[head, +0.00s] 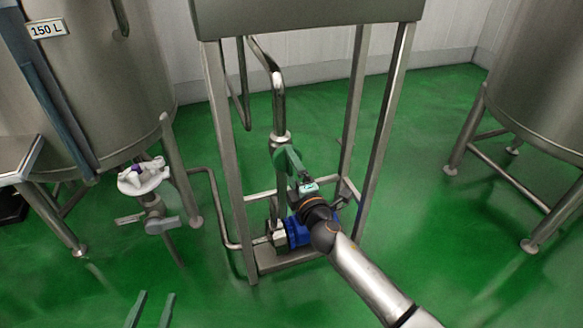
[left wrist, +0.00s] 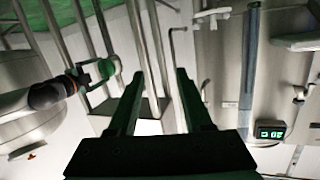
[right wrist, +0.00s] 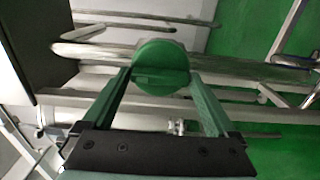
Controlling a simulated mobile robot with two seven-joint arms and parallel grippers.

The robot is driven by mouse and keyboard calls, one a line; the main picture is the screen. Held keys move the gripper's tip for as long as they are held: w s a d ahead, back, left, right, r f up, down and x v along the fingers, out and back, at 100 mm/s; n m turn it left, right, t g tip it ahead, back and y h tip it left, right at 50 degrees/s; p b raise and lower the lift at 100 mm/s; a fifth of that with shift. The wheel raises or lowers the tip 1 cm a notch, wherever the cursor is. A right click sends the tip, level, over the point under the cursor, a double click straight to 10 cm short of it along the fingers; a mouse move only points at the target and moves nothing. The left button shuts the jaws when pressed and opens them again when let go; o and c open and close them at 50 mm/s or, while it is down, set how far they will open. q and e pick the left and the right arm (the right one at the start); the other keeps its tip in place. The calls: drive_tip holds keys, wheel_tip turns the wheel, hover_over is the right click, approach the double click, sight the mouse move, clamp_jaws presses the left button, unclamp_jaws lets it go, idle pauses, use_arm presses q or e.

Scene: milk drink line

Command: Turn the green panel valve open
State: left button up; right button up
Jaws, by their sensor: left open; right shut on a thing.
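The green panel valve (right wrist: 160,62) is a round green knob with a raised bar across its face, seen in the right wrist view at the pipework. My right gripper (right wrist: 158,82) is shut on it, one finger on either side. The head view shows my right gripper (head: 285,152) against the upright steel pipe inside the frame; its green fingers and the knob are hard to tell apart there. My left gripper (head: 154,296) is open and empty at the bottom left of the head view. Its two spread fingers also show in the left wrist view (left wrist: 181,75).
The steel frame (head: 224,140) stands around the pipe (head: 279,100), with a blue pump (head: 296,232) at its base. A 150 L tank (head: 95,80) is at left, with a white fitting (head: 143,176) below it. Another tank (head: 540,80) is at right. Green floor (head: 430,215) between is clear.

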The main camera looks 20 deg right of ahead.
use_arm(q)
drive_tip(key=shift+r, duration=0.1)
use_arm(e)
drive_tip(key=o, duration=1)
drive_tip(key=shift+s, duration=0.25)
use_arm(q)
drive_tip(key=shift+s+f+n+g+p, duration=0.1)
drive_tip(key=shift+s+f+g, duration=0.15)
drive_tip(key=shift+f, duration=0.35)
drive_tip(key=shift+s+f+n+g+p, duration=0.15)
drive_tip(key=shift+f+g, duration=0.15)
drive_tip(key=shift+f, duration=0.35)
drive_tip(key=shift+s+f+n+g+p, duration=0.15)
drive_tip(key=shift+f+g, duration=0.1)
drive_tip(key=shift+f, duration=0.35)
use_arm(e)
drive_tip(key=s, duration=1.2)
drive_tip(key=shift+d, duration=0.25)
drive_tip(key=shift+f, duration=0.1)
